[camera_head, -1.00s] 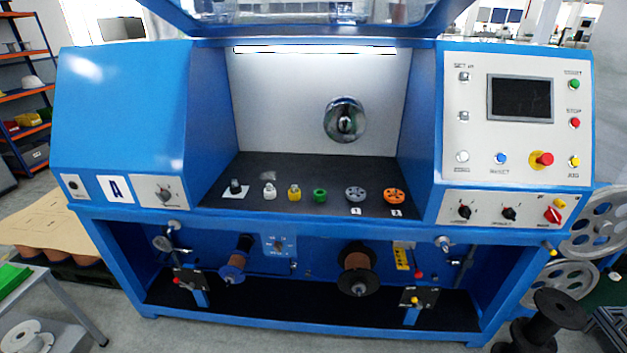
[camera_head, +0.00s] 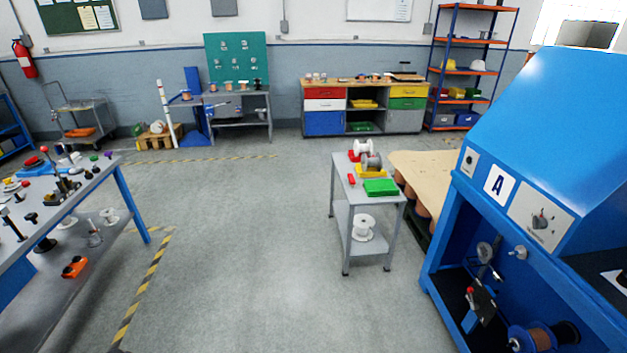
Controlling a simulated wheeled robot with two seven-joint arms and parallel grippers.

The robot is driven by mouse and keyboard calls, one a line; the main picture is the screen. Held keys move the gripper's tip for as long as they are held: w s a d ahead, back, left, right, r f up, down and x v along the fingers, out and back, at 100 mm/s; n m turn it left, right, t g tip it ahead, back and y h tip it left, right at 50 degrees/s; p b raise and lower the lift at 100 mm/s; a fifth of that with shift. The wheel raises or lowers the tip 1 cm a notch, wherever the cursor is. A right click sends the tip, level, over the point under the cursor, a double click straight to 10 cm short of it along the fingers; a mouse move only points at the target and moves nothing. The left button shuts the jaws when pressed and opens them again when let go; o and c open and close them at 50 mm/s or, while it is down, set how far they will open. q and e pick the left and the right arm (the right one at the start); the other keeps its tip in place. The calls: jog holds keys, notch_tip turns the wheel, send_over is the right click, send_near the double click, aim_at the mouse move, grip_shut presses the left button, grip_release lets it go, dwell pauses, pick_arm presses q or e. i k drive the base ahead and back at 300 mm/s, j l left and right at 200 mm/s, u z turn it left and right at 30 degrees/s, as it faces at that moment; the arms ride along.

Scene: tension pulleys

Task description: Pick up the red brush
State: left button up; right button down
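On the top of a small grey cart (camera_head: 343,198) in the middle of the view lies a small red item (camera_head: 351,180), near the left edge. It is too small to tell whether it is a brush. Beside it on the same top are a green block-like item (camera_head: 380,187) and a yellow tray (camera_head: 371,171) with a grey spool-like thing. Neither of my grippers is in view.
A blue machine (camera_head: 520,110) fills the right side. A grey workbench (camera_head: 110,185) with many small parts stands at the left. The floor (camera_head: 240,240) between bench and cart is clear.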

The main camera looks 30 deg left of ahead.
aim_at(351, 178)
jog(key=u, duration=0.8)
jog(key=i+z, duration=0.1)
jog(key=i, duration=0.4)
